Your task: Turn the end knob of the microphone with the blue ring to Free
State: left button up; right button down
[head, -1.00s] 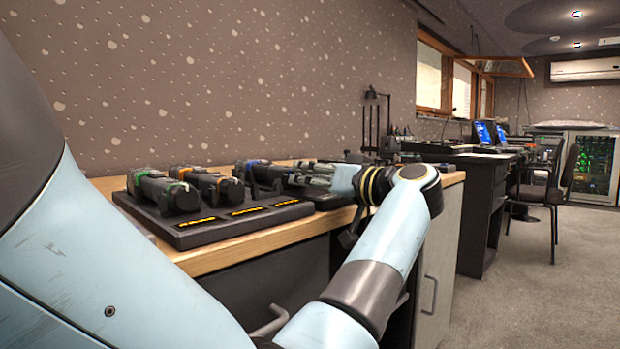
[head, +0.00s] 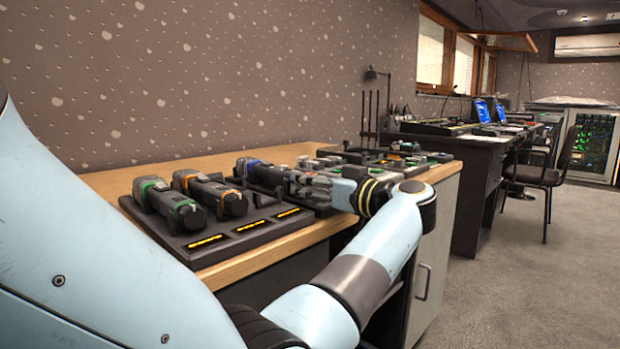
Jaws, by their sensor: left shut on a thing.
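The microphone with the blue ring (head: 250,164) lies in the right-hand place of a dark stand (head: 190,249) on the wooden counter. Its dark body points towards the front right. My left gripper (head: 287,181) reaches in from the right and is shut at the front end of this microphone, on its end knob. The fingers hide most of the knob, so its setting cannot be read. Glowing orange labels (head: 288,212) run along the stand's front, too small to read. My right gripper is out of view.
Microphones with a green ring (head: 154,186) and an orange ring (head: 185,178) lie left of the blue one on the same stand. Dark equipment (head: 403,158) sits on the counter to the right. A patterned wall stands behind; open floor is at right.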

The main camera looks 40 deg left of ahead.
pick_arm(q)
jog(key=o, duration=1.1)
jog(key=shift+o, duration=0.2)
jog(key=d, duration=0.7)
jog(key=shift+s+d+f, duration=0.1)
jog(key=shift+s+d, duration=0.15)
jog(key=shift+d, duration=0.05)
jog(key=shift+a, duration=0.1)
